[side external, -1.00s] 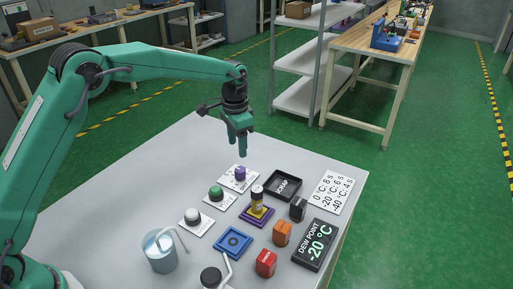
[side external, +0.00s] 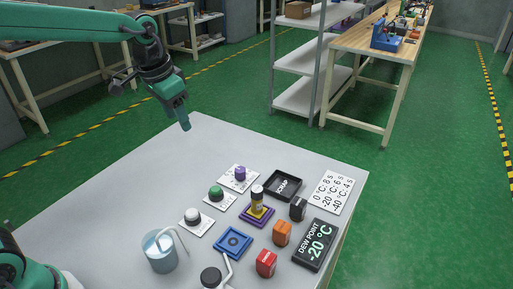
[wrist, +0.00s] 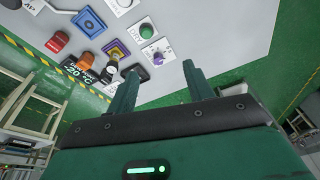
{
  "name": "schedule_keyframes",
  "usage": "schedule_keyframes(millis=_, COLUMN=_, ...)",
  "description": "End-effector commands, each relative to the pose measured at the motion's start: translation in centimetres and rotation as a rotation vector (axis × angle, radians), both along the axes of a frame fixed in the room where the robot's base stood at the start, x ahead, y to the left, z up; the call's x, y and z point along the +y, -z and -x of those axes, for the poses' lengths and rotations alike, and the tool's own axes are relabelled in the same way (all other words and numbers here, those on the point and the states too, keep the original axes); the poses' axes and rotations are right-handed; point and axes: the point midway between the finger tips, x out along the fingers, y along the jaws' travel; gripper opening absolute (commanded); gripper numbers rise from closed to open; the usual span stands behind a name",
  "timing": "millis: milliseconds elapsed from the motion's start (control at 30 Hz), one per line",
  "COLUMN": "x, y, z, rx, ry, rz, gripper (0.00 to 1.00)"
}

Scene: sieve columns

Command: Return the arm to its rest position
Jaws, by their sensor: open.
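My gripper (side external: 183,121) is raised above the far left part of the grey table (side external: 120,190) in the side view, well away from the objects. In the wrist view its two green fingers (wrist: 158,88) are spread apart with nothing between them. Most of my arm's lower part is out of the side view.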

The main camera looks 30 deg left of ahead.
Motion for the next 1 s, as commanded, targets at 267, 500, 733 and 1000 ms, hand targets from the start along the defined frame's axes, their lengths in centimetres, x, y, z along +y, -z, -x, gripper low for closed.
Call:
schedule_keyframes(millis=267, x=1.4, y=-1.6, z=5.7, rx=-0.071, ry=-0.072, rz=0.019, gripper=0.52)
schedule_keyframes(millis=500, x=2.3, y=-1.8, z=10.4, rx=-0.128, ry=-0.133, rz=0.036, gripper=0.52)
schedule_keyframes(millis=733, x=3.0, y=-1.0, z=14.8, rx=-0.185, ry=-0.190, rz=0.054, gripper=0.52)
schedule_keyframes(millis=1000, x=3.5, y=0.6, z=18.5, rx=-0.236, ry=-0.244, rz=0.072, gripper=0.52)
